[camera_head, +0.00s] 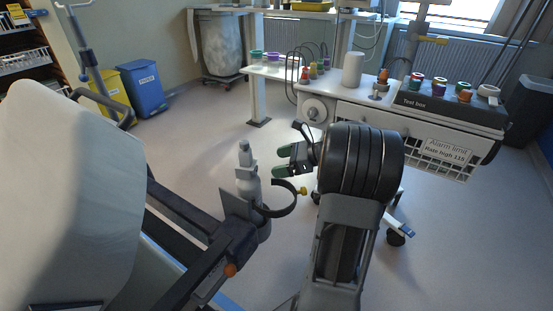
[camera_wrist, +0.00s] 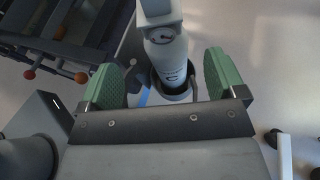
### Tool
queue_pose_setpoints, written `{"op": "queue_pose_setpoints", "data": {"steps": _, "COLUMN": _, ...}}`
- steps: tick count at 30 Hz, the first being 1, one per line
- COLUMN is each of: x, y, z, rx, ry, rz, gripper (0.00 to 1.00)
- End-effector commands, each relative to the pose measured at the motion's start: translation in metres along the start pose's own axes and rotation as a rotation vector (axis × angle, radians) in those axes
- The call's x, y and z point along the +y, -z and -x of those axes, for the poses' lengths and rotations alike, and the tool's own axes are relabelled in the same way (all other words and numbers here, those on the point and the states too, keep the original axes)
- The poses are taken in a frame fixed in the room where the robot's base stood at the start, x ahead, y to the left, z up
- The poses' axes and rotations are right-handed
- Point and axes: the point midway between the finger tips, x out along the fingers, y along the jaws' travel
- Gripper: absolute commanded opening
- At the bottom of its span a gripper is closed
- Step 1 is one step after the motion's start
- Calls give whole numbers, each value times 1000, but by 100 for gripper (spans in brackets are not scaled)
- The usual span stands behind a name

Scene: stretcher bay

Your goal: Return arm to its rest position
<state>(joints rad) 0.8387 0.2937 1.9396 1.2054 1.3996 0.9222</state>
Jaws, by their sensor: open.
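My gripper (camera_head: 290,160) has green finger pads and is in the middle of the head view, at the end of my dark arm. In the wrist view my gripper (camera_wrist: 168,80) is open, with its two green pads wide apart. A grey cylinder (camera_head: 246,180) with a narrow top stands upright in a holder on the stretcher's corner, left of my gripper and apart from it in the head view. In the wrist view the cylinder (camera_wrist: 166,55) with a small round gauge shows between and beyond the pads. Nothing is seen held between them.
A stretcher (camera_head: 85,170) with a white backrest fills the left. A dark open ring clamp (camera_head: 280,208) with a yellow knob sits beside the cylinder. A trolley (camera_head: 395,120) with a test box (camera_head: 440,102) and several coloured caps stands behind my arm. Yellow and blue bins (camera_head: 145,88) stand back left. Floor between is clear.

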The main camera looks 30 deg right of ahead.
Motion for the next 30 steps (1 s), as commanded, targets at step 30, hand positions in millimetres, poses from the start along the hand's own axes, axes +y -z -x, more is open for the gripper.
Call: {"op": "queue_pose_setpoints", "data": {"steps": 30, "x": 211, "y": -240, "z": 43, "rx": 627, "ry": -789, "rz": 1639, "gripper": 89}}
